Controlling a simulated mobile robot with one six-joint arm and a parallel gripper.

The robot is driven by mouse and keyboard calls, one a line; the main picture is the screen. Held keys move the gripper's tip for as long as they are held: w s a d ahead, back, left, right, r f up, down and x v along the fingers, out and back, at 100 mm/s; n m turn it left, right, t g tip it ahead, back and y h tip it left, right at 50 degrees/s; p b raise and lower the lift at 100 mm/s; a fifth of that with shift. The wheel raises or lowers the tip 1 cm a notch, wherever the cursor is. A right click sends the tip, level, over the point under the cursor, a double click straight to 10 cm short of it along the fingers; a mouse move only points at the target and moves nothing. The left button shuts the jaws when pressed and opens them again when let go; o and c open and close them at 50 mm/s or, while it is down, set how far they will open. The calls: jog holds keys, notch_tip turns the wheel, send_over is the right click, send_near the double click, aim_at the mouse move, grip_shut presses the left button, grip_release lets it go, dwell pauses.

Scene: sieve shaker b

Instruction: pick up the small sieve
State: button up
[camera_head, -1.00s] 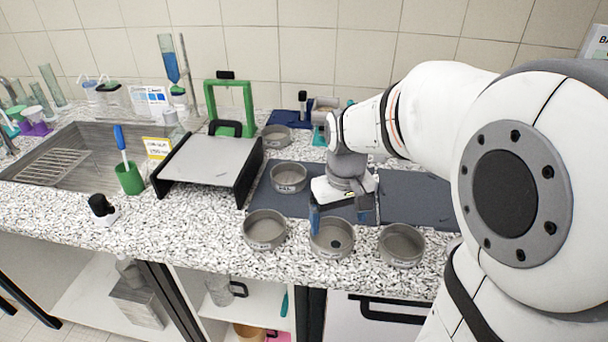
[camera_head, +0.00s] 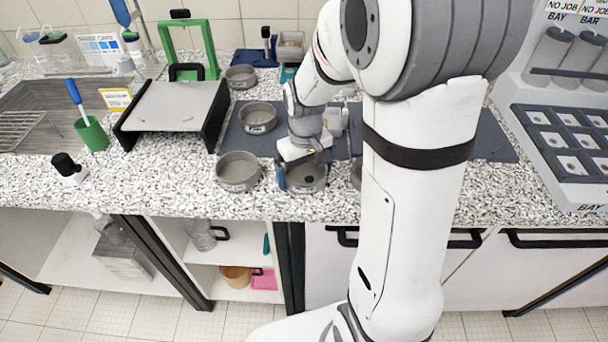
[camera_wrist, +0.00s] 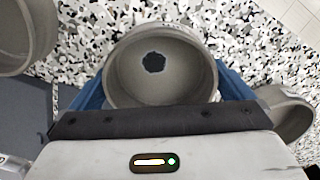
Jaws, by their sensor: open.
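A round grey sieve (camera_head: 308,186) stands on the speckled counter under my gripper (camera_head: 304,174), partly hidden by it. In the wrist view this sieve (camera_wrist: 201,88) shows from above with a dark spot on its floor. The blue fingers of my gripper (camera_wrist: 162,88) are spread wide, one on each side of it; I cannot tell whether they touch its wall. Similar grey sieves stand to its left (camera_head: 238,172) and on the dark mat behind (camera_head: 257,118). A smaller-looking one (camera_head: 241,77) is at the back. Another to the right (camera_head: 356,174) is mostly hidden by my arm.
A tray-topped device (camera_head: 172,108) with black sides stands left of the sieves. A green frame (camera_head: 187,48) is behind it. A green cup with a brush (camera_head: 91,133) and a sink lie further left. A compartment rack (camera_head: 566,140) is at the right. The counter's front edge is close.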

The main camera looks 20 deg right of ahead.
jog(key=c, duration=0.7)
